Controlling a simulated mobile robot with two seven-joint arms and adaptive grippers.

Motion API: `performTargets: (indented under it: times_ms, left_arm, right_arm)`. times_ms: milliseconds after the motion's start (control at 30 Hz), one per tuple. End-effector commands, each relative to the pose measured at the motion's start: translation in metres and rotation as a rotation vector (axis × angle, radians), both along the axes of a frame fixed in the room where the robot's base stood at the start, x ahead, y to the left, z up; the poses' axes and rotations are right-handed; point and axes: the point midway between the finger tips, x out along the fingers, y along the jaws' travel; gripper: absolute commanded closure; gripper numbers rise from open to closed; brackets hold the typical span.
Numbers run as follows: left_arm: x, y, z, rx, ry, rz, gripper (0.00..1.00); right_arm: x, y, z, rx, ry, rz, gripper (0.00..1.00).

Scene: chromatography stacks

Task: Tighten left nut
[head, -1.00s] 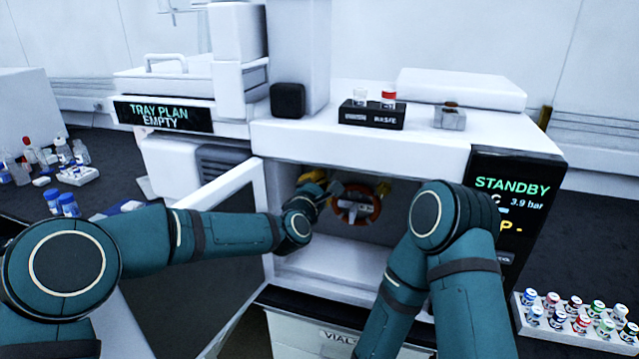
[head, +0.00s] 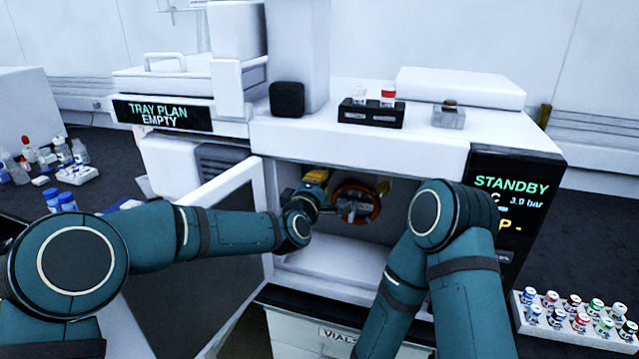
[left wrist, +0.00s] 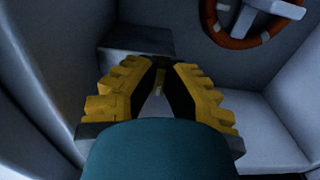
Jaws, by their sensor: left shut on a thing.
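My left gripper (head: 322,184) reaches into the open compartment of the instrument (head: 300,262), on the left side of an orange-red ring (head: 373,212). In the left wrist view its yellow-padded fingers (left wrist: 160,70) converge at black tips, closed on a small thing. That thing is mostly hidden between the tips; a small yellowish bit (left wrist: 159,84) shows there. The left nut cannot be clearly told apart. The ring (left wrist: 216,32) lies beyond and right of the fingers, with a pale block across it. My right gripper is not seen.
The open door (head: 238,195) stands left of the compartment, close to my left forearm. My right arm crosses the compartment's right side. A black rack (head: 371,114) and grey block (head: 449,117) stand on top. A vial rack (head: 530,331) sits right. The compartment floor is clear.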

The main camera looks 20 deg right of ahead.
Motion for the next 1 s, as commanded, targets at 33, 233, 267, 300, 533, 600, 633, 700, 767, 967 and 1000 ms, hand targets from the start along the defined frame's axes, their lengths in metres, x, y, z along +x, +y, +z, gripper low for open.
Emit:
performTargets:
  times_ms: [33,233,267,300,533,600,633,700,767,967,1000]
  left_arm:
    - [0.000,0.000,0.003,0.001,-0.006,0.001,1.00]
    - [0.001,0.000,0.003,0.000,-0.006,0.002,1.00]
    - [0.001,0.000,0.003,0.000,-0.006,0.002,1.00]
    - [0.001,0.000,0.003,0.000,-0.006,0.002,1.00]
    - [0.000,0.000,0.002,0.001,-0.004,0.001,0.60]
    - [0.000,0.000,0.001,0.001,-0.004,0.001,0.60]
    - [0.000,0.000,0.001,0.001,-0.003,0.001,0.60]
    - [0.000,0.000,0.001,0.001,-0.003,0.001,0.60]
    - [-0.001,0.001,0.001,0.001,-0.002,0.001,0.60]
    - [-0.014,0.011,0.001,0.002,-0.003,0.000,0.60]
    - [-0.019,0.014,0.001,0.002,-0.003,0.001,0.60]
  right_arm:
    - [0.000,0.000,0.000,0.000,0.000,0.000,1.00]
    - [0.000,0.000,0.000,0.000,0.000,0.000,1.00]
    - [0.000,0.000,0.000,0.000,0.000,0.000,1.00]
    - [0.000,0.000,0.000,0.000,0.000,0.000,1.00]
    - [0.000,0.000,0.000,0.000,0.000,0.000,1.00]
    - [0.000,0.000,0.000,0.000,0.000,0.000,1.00]
    - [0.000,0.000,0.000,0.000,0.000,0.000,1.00]
    - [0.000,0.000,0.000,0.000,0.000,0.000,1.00]
    - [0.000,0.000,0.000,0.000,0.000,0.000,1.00]
    - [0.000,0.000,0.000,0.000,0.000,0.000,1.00]
    - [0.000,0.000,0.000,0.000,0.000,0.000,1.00]
